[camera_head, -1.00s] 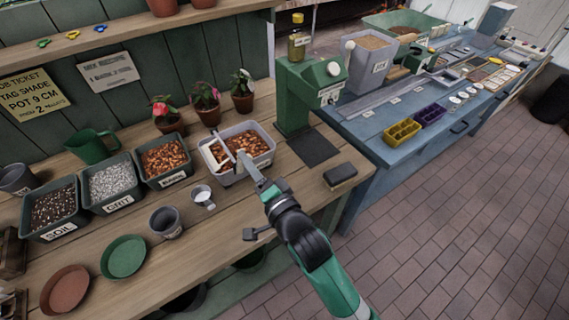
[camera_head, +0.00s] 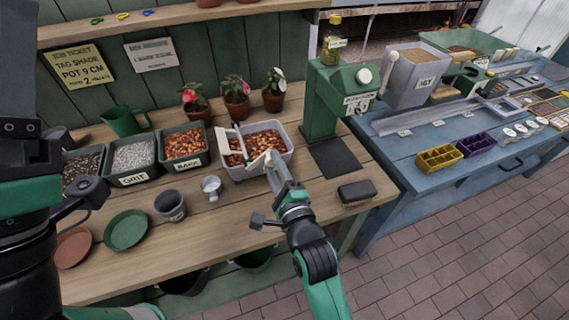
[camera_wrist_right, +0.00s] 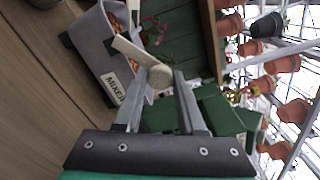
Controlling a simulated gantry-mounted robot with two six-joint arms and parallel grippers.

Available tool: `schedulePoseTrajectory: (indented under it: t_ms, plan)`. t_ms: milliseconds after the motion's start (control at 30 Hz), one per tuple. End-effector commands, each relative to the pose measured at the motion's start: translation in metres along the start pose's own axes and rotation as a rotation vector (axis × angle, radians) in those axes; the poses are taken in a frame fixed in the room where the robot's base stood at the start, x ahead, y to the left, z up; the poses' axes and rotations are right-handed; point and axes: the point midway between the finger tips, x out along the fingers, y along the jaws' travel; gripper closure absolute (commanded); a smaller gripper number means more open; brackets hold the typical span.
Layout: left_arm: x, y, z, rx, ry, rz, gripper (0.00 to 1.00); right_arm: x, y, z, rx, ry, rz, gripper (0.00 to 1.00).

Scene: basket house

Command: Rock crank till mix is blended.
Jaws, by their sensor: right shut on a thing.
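The mixer tub (camera_head: 277,165) is a pale grey box on the wooden bench, filled with brown, chunky mix (camera_head: 262,143). A pale crank (camera_head: 240,143) lies across it. My right gripper (camera_head: 272,163) is at the tub's front right and is shut on the crank's cream knob. In the right wrist view the knob (camera_wrist_right: 161,76) sits between the two fingers, with the labelled tub (camera_wrist_right: 97,45) beyond. My left arm fills the left edge of the head view. Its dark gripper body (camera_head: 22,125) shows, but its fingertips cannot be made out.
Labelled bins of grit (camera_head: 132,155) and bark (camera_head: 184,143) stand left of the tub. A metal cup (camera_head: 211,188) and grey pot (camera_head: 171,206) stand in front. Potted flowers (camera_head: 236,97) stand behind. A green press (camera_head: 335,97) and dark block (camera_head: 357,191) are to the right.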

Motion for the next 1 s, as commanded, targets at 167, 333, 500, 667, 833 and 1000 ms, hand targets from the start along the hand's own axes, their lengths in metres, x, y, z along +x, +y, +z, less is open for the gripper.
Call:
schedulePoseTrajectory:
  t_ms: [167,333,500,667,833,1000]
  plan:
    - [0.0004,0.0000,-0.0003,0.000,0.000,0.000,0.50,0.0014,0.0020,0.0025,0.026,-0.007,0.002,1.00]
    - [0.0004,0.0000,-0.0003,0.000,0.000,0.000,0.50,0.0016,0.0026,0.0027,0.030,-0.008,0.002,1.00]
    - [0.0003,0.0000,-0.0003,0.000,0.000,0.000,0.50,0.0015,0.0028,0.0026,0.029,-0.007,0.003,1.00]
    - [0.0003,0.0000,-0.0003,0.000,0.000,0.000,0.50,0.0015,0.0030,0.0025,0.029,-0.007,0.003,0.40]
    - [0.0003,0.0000,-0.0003,0.000,0.000,0.000,0.50,0.0014,0.0031,0.0025,0.029,-0.007,0.004,0.32]
    - [0.0008,0.0000,-0.0007,0.000,0.000,0.000,0.50,0.0008,0.0030,0.0026,0.029,-0.007,0.004,0.32]
